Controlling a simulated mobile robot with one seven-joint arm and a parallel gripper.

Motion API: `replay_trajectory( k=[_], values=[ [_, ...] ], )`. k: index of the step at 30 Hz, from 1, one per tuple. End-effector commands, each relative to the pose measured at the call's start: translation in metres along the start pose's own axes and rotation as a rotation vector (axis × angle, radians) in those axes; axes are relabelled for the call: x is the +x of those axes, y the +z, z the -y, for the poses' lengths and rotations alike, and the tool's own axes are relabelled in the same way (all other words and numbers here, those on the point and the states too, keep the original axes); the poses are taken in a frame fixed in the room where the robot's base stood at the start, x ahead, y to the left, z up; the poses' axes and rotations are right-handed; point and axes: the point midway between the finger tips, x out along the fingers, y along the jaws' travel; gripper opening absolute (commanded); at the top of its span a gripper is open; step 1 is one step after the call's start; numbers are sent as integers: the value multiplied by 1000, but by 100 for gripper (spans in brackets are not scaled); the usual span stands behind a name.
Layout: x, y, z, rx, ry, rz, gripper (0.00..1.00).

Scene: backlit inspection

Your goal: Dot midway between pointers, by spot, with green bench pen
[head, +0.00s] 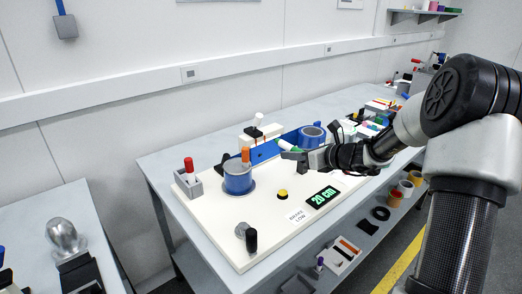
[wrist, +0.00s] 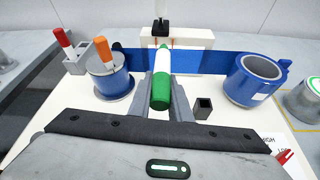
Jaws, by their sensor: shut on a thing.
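My gripper (wrist: 163,88) is shut on a white pen with green ends (wrist: 161,78), which points away from me at a blue strip (wrist: 215,62). In the head view the pen (head: 285,146) shows at the tip of my gripper (head: 297,156), in front of the blue strip (head: 263,153). A white block (wrist: 200,38) with thin red marks stands behind the strip, with a black piece (wrist: 160,27) on top. I cannot tell clearly which parts are the pointers. Whether the pen tip touches anything is unclear; the pen covers part of the strip and block.
A blue drum with an orange pen (wrist: 108,73) and a grey holder with a red pen (wrist: 75,58) stand left. A blue cup (wrist: 252,80) stands right. A yellow button (head: 283,194) and "20 cm" display (head: 322,198) sit on the white board.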

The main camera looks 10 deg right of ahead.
Motion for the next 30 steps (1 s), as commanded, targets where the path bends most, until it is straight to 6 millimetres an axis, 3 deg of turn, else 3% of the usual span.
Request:
replay_trajectory(
  k=[1,18,30],
  values=[
    [-4,9,-1,-1,0,0,1],
    [-25,60,-9,-1,1,0,1],
    [-28,58,-11,-3,5,-3,1]
  ],
)
